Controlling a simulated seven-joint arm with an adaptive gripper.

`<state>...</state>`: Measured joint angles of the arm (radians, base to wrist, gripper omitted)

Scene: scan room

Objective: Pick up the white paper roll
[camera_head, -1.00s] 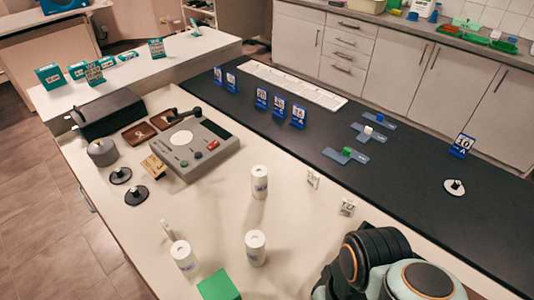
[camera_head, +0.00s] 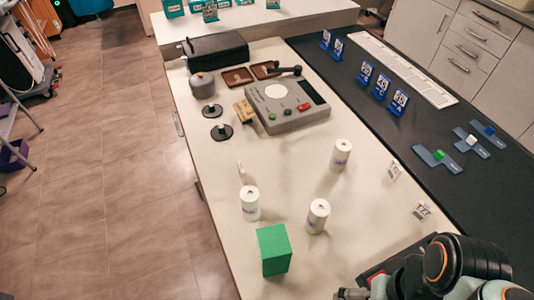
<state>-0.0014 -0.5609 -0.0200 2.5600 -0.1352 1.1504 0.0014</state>
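Three upright white paper rolls with dark print stand on the cream table top in the head view. One roll (camera_head: 341,156) is farther back on the right, one (camera_head: 250,204) is at the left, and one (camera_head: 317,217) is in the middle, closer to me. Each has a small hole in its top, and they stand apart from each other. My arm shows in the lower right corner, to the right of the rolls. No gripper touches any roll.
A green block (camera_head: 274,250) stands just in front of the left and middle rolls. A grey device (camera_head: 287,110) with a black lever is behind them. Small numbered cards (camera_head: 422,211) stand at the right. A black mat (camera_head: 430,135) covers the table's right side.

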